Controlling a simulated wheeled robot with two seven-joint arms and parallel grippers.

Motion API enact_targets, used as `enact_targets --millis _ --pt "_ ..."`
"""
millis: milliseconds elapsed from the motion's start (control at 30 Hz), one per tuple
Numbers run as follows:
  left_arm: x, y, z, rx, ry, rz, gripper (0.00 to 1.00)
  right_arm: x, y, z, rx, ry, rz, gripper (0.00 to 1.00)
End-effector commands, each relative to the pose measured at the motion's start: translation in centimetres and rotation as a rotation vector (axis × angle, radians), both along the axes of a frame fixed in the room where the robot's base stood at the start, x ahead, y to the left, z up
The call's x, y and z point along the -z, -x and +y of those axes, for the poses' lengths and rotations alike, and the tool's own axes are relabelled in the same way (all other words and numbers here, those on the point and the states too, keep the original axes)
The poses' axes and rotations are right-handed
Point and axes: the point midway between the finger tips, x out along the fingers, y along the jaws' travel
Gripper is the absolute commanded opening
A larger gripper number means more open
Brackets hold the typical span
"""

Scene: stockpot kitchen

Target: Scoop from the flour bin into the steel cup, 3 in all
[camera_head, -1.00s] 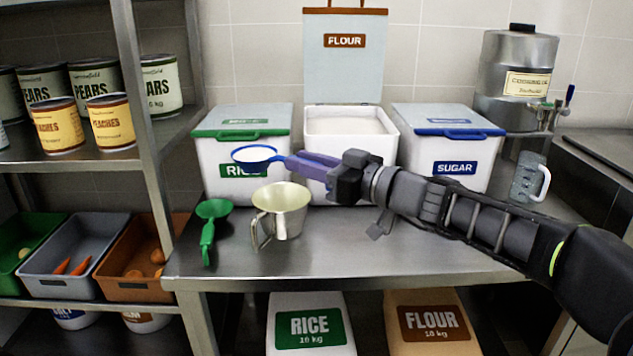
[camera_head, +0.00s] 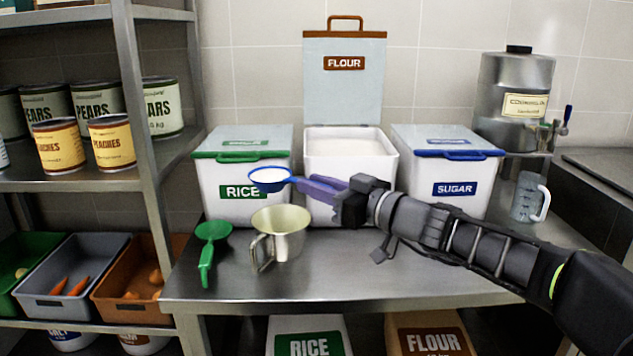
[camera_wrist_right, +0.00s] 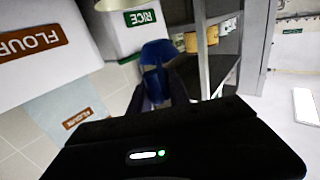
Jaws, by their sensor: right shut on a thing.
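The flour bin (camera_head: 350,165) stands open at the back, its lid (camera_head: 344,85) upright, with white flour (camera_head: 345,141) inside. The steel cup (camera_head: 281,236) stands upright on the counter in front of the rice bin, its handle toward me. My right gripper (camera_head: 318,188) is shut on the blue scoop (camera_head: 270,180), which holds white flour. The scoop is above and slightly left of the cup, in front of the rice bin. In the right wrist view the blue scoop (camera_wrist_right: 155,60) points away from the jaws. The cup's inside bottom is hidden. My left gripper is out of view.
A green scoop (camera_head: 210,245) lies left of the cup. The closed rice bin (camera_head: 225,198) and sugar bin (camera_head: 440,180) flank the flour bin. A clear jug (camera_head: 528,198) and steel dispenser (camera_head: 512,100) stand right. The front counter (camera_head: 370,275) is clear.

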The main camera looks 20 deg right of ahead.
Motion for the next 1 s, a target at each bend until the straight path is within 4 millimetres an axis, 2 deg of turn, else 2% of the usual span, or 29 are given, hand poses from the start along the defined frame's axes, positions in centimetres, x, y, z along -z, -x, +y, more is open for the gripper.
enact_targets --millis 467,1000 --pt "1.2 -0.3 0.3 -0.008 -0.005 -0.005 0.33 3.5 0.0 0.0 0.000 0.001 0.001 0.00" --pt "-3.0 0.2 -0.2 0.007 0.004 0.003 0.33 2.7 -0.1 -0.2 0.000 -0.096 0.065 0.00"
